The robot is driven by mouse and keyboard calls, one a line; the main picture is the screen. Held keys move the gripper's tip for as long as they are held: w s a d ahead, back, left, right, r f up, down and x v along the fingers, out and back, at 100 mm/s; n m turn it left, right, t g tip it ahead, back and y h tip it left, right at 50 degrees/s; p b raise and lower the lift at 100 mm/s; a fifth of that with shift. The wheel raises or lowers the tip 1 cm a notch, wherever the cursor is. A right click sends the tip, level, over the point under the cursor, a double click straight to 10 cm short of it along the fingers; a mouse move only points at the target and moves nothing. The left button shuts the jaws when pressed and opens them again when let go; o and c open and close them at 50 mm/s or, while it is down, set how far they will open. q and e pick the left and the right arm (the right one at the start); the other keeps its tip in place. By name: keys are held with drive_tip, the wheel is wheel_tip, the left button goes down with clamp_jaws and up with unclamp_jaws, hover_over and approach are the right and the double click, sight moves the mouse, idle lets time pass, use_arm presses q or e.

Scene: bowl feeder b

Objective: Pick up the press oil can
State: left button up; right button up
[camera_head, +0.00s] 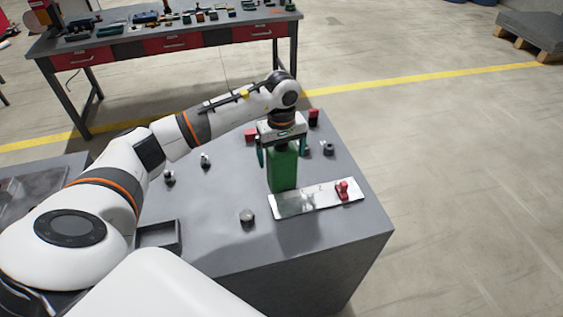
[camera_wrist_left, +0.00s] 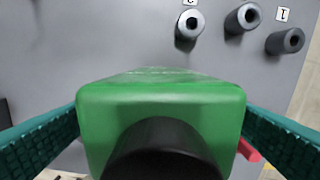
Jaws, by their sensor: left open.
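The press oil can is a green block-shaped can (camera_head: 283,171) standing upright on the grey table, right of the middle in the head view. In the left wrist view the green can (camera_wrist_left: 160,95) fills the centre, with a black round cap (camera_wrist_left: 165,150) facing the camera. My left gripper (camera_head: 277,157) points down over the can's top. My right gripper is not in view.
A metal plate (camera_head: 300,203) with a red part (camera_head: 342,190) lies by the can. Dark cylinders (camera_wrist_left: 242,18) stand beside it. A grey knob (camera_head: 247,217) and an open tray (camera_head: 158,237) are nearer. A workbench (camera_head: 180,42) stands behind.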

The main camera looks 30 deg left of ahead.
use_arm(q)
drive_tip(key=shift+f, duration=0.4)
